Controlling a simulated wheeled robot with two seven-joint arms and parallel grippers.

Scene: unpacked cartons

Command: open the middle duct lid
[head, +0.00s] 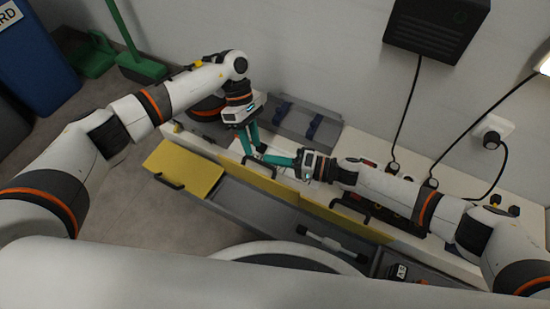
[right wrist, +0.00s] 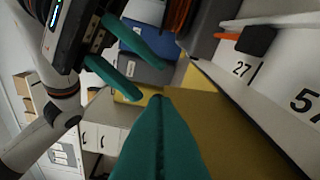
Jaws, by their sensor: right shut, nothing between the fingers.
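The middle duct lid (head: 258,177) is a yellow panel that stands raised along the back of the duct, with the grey channel showing in front of it. A dark handle shows near its upper edge. Its yellow face also fills part of the right wrist view (right wrist: 225,115). My right gripper (head: 266,158) is shut and empty, its teal fingers pointing left at the lid's upper edge. I cannot tell whether they touch it. My left gripper (head: 249,150) points down just behind the lid. Its fingers are apart in the right wrist view (right wrist: 142,62), with nothing visible between them.
The left yellow lid (head: 190,165) lies beside the middle section. Another yellow panel (head: 345,213) with a dark handle is to the right. A white tube (head: 330,241) lies in the grey channel. A grey tray (head: 291,121) with blue items stands behind. Cables hang at the right.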

